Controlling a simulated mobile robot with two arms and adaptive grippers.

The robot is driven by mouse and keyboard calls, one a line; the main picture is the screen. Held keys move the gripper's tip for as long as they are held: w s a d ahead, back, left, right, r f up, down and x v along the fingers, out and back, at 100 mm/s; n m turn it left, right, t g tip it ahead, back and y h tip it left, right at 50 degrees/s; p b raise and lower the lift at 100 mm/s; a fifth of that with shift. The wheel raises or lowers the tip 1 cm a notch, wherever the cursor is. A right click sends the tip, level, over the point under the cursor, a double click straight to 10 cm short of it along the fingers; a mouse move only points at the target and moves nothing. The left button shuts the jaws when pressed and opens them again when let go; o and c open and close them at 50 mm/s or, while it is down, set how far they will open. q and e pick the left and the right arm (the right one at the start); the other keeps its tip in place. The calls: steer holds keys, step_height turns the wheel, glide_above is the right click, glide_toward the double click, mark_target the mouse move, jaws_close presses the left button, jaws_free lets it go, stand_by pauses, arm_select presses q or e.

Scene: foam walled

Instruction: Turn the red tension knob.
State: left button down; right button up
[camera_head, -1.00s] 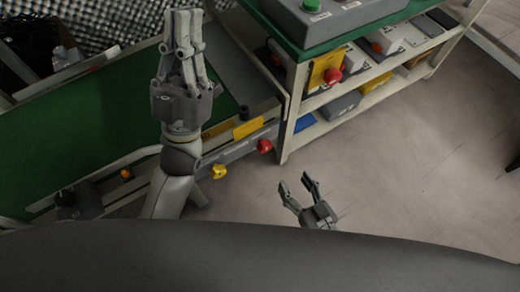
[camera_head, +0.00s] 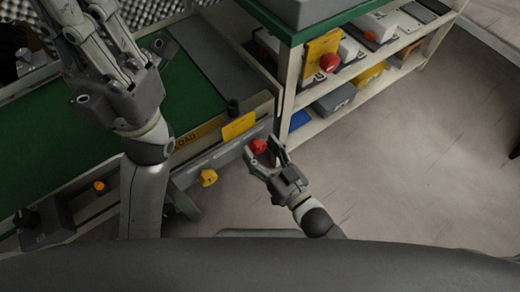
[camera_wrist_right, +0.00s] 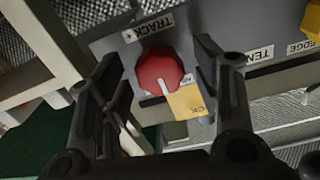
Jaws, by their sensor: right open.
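The red knob (camera_head: 258,146) sits on the grey side rail of the green conveyor. In the right wrist view the red knob (camera_wrist_right: 160,68) has a white pointer line and a yellow tag below it, with labels reading "TRACK+" and "TEN", partly covered. My right gripper (camera_head: 264,149) is open at the knob, with one finger on each side of it in the wrist view. I cannot tell whether the fingers touch it. My left gripper (camera_head: 78,12) is raised over the conveyor at the upper left, its fingertips near the picture's top edge.
A yellow knob (camera_head: 208,177) sits lower left on the same rail, below a yellow plate (camera_head: 239,126). Open floor (camera_head: 400,170) lies at right.

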steer(key=shift+w+a, duration=0.25)
steer(key=shift+w, duration=0.15)
steer(key=c, duration=1)
steer(key=shift+c, duration=0.2)
steer(key=shift+r+n, duration=0.1)
steer(key=shift+n, duration=0.2)
